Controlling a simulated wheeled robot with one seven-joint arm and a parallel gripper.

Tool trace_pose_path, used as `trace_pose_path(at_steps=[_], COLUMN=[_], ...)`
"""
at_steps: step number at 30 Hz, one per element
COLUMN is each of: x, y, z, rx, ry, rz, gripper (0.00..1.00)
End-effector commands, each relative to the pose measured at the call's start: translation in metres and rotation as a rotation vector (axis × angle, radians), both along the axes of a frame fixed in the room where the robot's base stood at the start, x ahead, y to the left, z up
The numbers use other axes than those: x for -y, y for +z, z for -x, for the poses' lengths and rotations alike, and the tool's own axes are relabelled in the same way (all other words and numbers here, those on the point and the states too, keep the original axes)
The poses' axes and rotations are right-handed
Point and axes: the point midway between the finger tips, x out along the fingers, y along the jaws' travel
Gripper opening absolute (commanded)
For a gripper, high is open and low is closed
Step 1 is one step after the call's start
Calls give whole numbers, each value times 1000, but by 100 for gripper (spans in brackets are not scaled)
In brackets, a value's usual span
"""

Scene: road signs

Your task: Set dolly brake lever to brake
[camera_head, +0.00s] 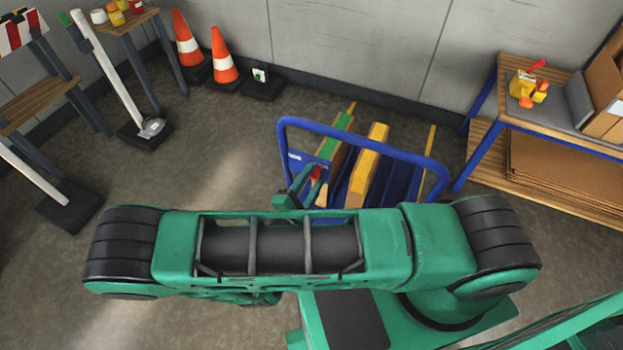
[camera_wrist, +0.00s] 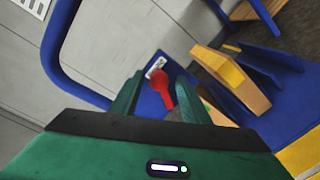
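The blue dolly (camera_head: 360,131) stands on the floor beyond my arm, with its push handle facing me. Its red brake lever (camera_head: 316,172) sits on a blue plate at the left side of the handle. In the wrist view the red lever (camera_wrist: 160,88) has a round knob and shows between my fingers, beside a small white label (camera_wrist: 155,66). My gripper (camera_head: 296,190) is at the lever, with its fingers apart. In the wrist view my gripper (camera_wrist: 158,100) has a finger on each side of the lever. I cannot tell whether either finger touches it.
Green-topped (camera_head: 342,124) and yellow-topped (camera_head: 369,160) beams lie on the dolly. A workbench (camera_head: 560,130) with cardboard stands at right. Orange cones (camera_head: 223,58) and a sign post (camera_head: 110,70) stand at left. The floor left of the dolly is clear.

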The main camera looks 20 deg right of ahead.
Motion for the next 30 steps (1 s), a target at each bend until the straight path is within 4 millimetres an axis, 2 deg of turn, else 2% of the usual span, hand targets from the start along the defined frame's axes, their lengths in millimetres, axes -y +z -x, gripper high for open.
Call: trace_pose_path(at_steps=[8, 21, 30], x=[-12, -61, -71], y=[1, 5, 6], z=[12, 69, 81], rx=[0, -1, -1], ry=[3, 3, 0], rz=[-1, -1, -1], gripper=[42, 42, 42])
